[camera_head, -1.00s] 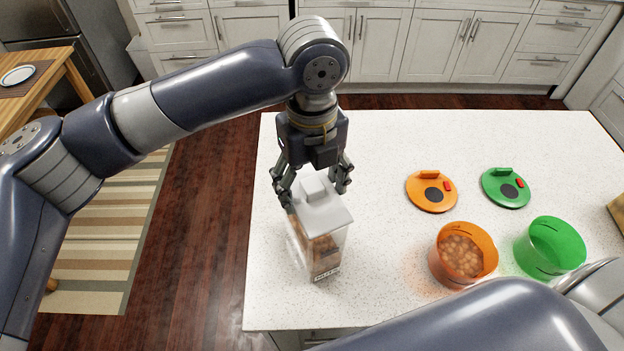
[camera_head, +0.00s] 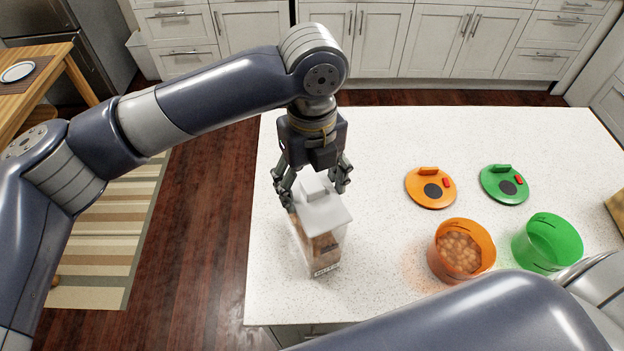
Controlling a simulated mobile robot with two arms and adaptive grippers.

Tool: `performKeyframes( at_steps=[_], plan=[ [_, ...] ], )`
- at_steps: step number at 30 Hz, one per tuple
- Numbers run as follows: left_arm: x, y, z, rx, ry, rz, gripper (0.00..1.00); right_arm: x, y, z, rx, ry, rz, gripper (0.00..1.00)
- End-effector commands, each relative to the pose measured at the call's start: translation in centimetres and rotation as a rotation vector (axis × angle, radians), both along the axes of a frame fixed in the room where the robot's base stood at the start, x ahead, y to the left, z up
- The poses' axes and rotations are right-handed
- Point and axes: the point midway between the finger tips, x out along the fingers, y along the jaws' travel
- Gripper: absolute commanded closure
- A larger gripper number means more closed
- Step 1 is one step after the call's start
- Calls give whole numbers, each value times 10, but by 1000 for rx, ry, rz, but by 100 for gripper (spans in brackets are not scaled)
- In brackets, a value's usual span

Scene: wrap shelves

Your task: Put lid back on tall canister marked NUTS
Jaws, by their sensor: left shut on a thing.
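A tall clear canister (camera_head: 325,251) with brown contents stands near the left front part of the white counter. A small label sits low on its front, too small to read surely. A white lid (camera_head: 326,217) with a raised handle is at the canister's top; I cannot tell whether it is fully seated. My left gripper (camera_head: 313,190) points down from above, its fingers either side of the lid, shut on it. My right gripper is out of the picture; only part of my right arm shows at the lower right.
An orange container (camera_head: 437,258) with round brown contents and an empty-looking green one (camera_head: 547,243) stand to the right. An orange lid (camera_head: 430,188) and a green lid (camera_head: 505,184) lie behind them. The counter (camera_head: 385,155) is clear behind and right of the canister.

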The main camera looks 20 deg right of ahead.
Motion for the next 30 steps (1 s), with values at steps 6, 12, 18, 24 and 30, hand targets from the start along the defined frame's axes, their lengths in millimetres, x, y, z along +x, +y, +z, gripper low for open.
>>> performKeyframes(
  at_steps=[6,12,18,24,30],
  plan=[
    [0,0,0,0,0,0,57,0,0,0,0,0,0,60],
    [0,0,0,0,0,0,9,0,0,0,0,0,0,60],
    [0,0,0,0,0,0,9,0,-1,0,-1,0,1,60],
    [0,0,0,0,1,0,0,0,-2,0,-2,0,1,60],
    [0,0,0,0,1,0,0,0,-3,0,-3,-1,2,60]
  ],
)
